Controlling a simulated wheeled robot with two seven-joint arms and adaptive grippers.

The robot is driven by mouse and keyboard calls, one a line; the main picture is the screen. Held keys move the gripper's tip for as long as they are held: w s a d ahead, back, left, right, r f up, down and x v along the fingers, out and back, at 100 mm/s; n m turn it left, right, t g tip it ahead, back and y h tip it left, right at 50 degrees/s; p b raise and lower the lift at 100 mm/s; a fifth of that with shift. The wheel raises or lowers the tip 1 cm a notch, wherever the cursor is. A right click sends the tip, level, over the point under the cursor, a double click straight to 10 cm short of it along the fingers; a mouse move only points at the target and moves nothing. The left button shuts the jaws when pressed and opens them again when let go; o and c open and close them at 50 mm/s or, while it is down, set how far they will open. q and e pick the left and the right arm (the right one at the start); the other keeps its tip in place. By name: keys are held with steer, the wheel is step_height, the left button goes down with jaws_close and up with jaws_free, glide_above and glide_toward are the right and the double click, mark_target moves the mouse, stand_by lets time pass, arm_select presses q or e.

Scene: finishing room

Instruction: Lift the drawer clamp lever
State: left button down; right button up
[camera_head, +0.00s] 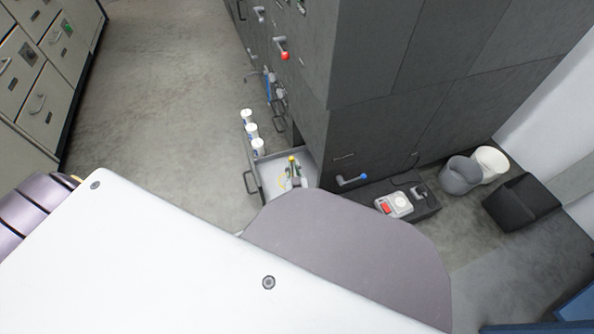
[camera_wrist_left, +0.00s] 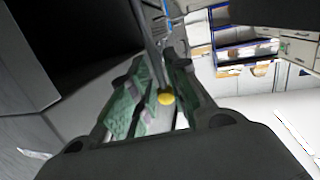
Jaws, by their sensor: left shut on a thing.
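A drawer (camera_head: 271,180) stands pulled out from the dark grey cabinet in the head view. A yellow-tipped lever (camera_head: 291,159) shows over it. In the left wrist view, the lever is a dark rod ending in a round yellow knob (camera_wrist_left: 166,98). The knob sits between the green-padded fingers of my left gripper (camera_wrist_left: 157,96), which is shut on the lever. In the head view, only a small part of my left gripper (camera_head: 297,172) shows, at the drawer; my own arm hides the rest. My right gripper is not in view.
Several white bottles (camera_head: 251,131) stand left of the drawer. A red-and-white device (camera_head: 394,205), bins (camera_head: 461,174) and a black box (camera_head: 521,203) are at right. Floor at left is clear.

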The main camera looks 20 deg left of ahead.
arm_select(q)
steer(key=shift+s+d+t+b, duration=0.25)
steer(key=shift+d+t+b, duration=0.1)
steer(key=shift+b, duration=0.1)
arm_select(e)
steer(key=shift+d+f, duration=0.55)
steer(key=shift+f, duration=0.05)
arm_select(q)
steer(key=c, duration=1.4)
jaws_free()
steer(key=shift+o, duration=0.2)
step_height(320, 180, up, 10)
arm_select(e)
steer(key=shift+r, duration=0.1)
arm_select(q)
steer(key=shift+s, duration=0.1)
